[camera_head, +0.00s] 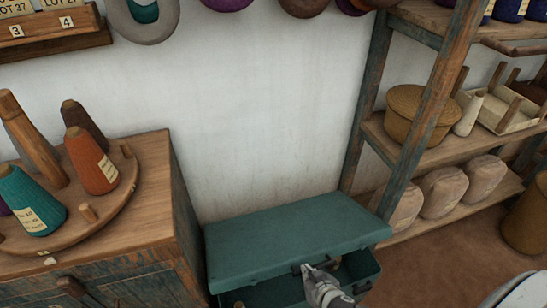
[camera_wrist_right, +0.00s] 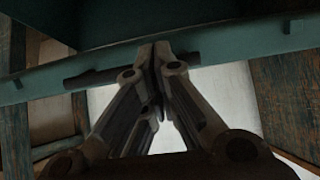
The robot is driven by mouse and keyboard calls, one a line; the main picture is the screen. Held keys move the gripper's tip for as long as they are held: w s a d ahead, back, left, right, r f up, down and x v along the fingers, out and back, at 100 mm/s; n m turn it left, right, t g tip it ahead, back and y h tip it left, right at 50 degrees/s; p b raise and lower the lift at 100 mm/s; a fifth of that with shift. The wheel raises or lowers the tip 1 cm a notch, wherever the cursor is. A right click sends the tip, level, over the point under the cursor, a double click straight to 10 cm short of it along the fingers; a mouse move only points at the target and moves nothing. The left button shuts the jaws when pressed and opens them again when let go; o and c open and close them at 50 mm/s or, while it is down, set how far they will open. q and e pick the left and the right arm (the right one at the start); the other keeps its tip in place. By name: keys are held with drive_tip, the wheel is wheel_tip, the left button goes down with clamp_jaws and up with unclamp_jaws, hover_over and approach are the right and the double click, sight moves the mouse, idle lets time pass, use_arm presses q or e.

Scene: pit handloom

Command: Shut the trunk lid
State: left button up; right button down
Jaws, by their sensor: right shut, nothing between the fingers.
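The teal trunk stands on the floor against the white wall. Its lid (camera_head: 290,238) is tilted over the box, with its front edge raised; a dark gap shows between it and the trunk body (camera_head: 367,267). My right gripper (camera_head: 306,268) is shut and empty, its tips at the middle of the lid's front edge by a dark handle. In the right wrist view the shut fingertips (camera_wrist_right: 159,50) are up against or very near a teal edge (camera_wrist_right: 215,48) of the trunk; contact is unclear. My left gripper is not in view.
A wooden cabinet (camera_head: 185,225) with a round board of thread cones (camera_head: 90,160) stands close left of the trunk. A shelf rack (camera_head: 410,150) with a basket (camera_head: 418,112) and several pale bundles stands at the right. Brown floor (camera_head: 455,265) is clear right of the trunk.

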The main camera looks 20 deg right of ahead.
use_arm(q)
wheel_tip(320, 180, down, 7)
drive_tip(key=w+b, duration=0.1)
drive_tip(key=b, duration=0.5)
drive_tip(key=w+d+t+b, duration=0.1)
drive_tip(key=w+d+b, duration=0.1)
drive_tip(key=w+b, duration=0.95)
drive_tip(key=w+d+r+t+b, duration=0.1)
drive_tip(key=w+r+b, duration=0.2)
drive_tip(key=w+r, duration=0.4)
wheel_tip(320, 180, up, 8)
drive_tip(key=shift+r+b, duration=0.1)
drive_tip(key=shift+b, duration=0.3)
use_arm(e)
drive_tip(key=s+f+t, duration=0.1)
drive_tip(key=s+f, duration=0.2)
drive_tip(key=f, duration=0.7)
drive_tip(key=s+f+t, duration=0.1)
drive_tip(key=s+f, duration=0.3)
drive_tip(key=f, duration=0.5)
drive_tip(key=shift+a+f, duration=0.2)
drive_tip(key=shift+f, duration=0.15)
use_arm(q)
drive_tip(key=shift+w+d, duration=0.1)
use_arm(e)
drive_tip(key=shift+r, duration=0.1)
